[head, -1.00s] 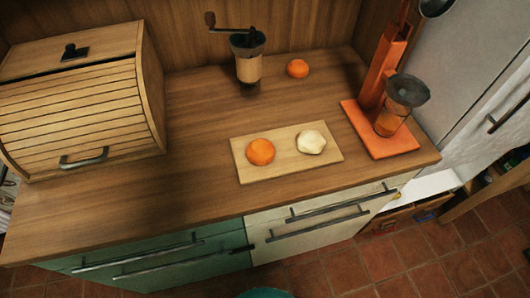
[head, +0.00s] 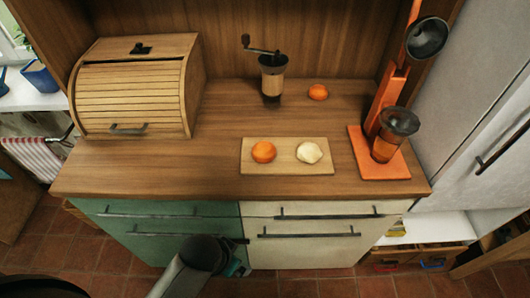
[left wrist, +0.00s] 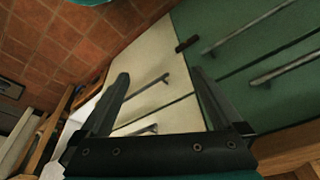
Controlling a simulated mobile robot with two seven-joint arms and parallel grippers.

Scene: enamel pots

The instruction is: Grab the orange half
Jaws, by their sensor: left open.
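An orange, rounded piece of fruit (head: 263,152) lies on the left of a light wooden cutting board (head: 285,170). A pale, peeled-looking round piece (head: 309,152) lies on its right. Another orange fruit (head: 318,92) sits at the back of the counter; I cannot tell from the shapes which of the orange ones is a half. My left gripper (head: 236,268) is low in front of the cabinet drawers, well below the counter top and apart from the fruit. In the left wrist view its fingers (left wrist: 160,78) are spread and empty, facing the drawers. My right gripper is not in view.
A wooden bread box (head: 130,100) stands on the left of the counter, a grinder (head: 271,78) at the back. An orange juicer stand (head: 380,165) with a dark-topped cup is on the right. Drawer handles (head: 325,214) stick out in front. The counter's front middle is clear.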

